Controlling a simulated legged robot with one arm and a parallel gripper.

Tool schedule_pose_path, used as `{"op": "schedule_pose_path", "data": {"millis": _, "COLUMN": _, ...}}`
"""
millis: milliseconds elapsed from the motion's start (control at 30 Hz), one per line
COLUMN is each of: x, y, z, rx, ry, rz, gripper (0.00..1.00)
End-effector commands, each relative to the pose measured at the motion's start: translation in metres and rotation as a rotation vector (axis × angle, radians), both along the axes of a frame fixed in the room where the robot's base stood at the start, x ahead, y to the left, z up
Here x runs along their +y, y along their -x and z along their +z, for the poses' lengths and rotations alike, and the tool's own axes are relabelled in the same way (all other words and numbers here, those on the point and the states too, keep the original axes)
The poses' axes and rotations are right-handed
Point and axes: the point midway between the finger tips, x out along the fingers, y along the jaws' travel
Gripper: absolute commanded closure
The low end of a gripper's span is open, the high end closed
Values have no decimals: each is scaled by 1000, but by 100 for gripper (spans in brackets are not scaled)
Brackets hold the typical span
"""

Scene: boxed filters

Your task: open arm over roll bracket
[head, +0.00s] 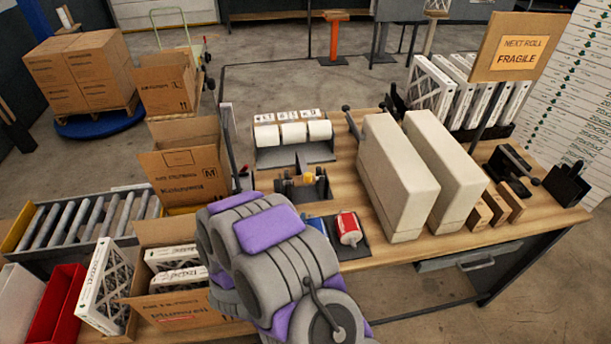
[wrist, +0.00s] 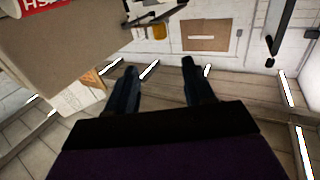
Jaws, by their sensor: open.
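A dark bracket (head: 302,185) with a small yellow part stands on the wooden table, just beyond my arm in the head view. Behind it, a grey rack (head: 292,154) carries several white rolls (head: 293,133) under small labels. I cannot tell which of these is the roll bracket. My grey and purple arm fills the lower middle of the head view and hides its own fingertips. In the wrist view my gripper (wrist: 162,78) is open, its two dark fingers apart with nothing between them. Its height over the table is unclear.
Two tall beige blocks (head: 399,178) stand on the table right of the brackets. A red can (head: 349,228) lies by my arm. Open cartons (head: 190,173) are at left. A FRAGILE sign (head: 520,48) rises behind. Wood is bare left of the blocks.

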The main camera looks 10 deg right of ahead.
Motion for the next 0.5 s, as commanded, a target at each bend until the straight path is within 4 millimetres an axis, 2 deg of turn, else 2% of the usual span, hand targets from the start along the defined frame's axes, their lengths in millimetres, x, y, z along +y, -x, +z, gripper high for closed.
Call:
{"op": "schedule_pose_path", "data": {"millis": 167, "x": -6, "y": -12, "z": 0, "rx": -4, "ry": 5, "rz": -4, "gripper": 47}}
{"op": "schedule_pose_path", "data": {"millis": 500, "x": -31, "y": -62, "z": 0, "rx": -4, "ry": 5, "rz": -4, "gripper": 47}}
